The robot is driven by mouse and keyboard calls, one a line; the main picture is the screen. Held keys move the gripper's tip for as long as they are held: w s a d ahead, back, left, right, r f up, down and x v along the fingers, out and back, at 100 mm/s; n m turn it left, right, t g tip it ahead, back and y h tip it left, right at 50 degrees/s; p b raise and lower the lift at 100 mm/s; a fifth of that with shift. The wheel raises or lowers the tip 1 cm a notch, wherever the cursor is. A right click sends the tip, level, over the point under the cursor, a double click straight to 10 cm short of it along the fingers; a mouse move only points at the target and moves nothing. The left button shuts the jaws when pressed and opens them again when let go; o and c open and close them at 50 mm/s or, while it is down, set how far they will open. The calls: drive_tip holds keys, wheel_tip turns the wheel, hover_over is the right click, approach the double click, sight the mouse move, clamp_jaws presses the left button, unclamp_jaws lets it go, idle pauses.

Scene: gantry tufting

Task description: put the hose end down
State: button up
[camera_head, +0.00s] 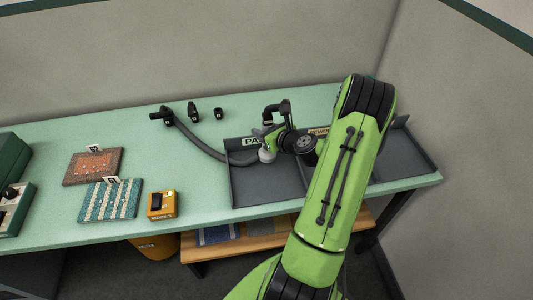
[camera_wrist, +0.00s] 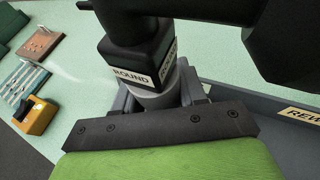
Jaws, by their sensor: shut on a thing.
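A grey hose (camera_head: 200,143) runs from a black fitting at the back of the bench to my gripper (camera_head: 268,138). In the wrist view my gripper (camera_wrist: 157,97) is shut on the hose end (camera_wrist: 157,96), a grey cylinder between the fingers. A black nozzle (camera_wrist: 135,60) marked "ROUND" sits on the hose end; it also shows in the head view (camera_head: 278,108). The hose end is over or in the left part of the grey divided tray (camera_head: 262,190). I cannot tell whether it touches the tray floor.
The tray has labels starting "PA" and "REWO", partly hidden. Two black fittings (camera_head: 193,112) (camera_head: 218,114) stand at the back. Two tufted samples (camera_head: 93,166) (camera_head: 110,201) and a yellow device (camera_head: 162,204) lie at left.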

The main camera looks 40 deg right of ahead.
drive_tip(key=shift+f+b, duration=0.35)
drive_tip(key=shift+f, duration=2.05)
drive_tip(key=shift+f, duration=0.1)
drive_tip(key=o, duration=0.7)
drive_tip(key=shift+a+f, duration=0.1)
drive_tip(key=o, duration=0.4)
drive_tip(key=shift+o, duration=0.2)
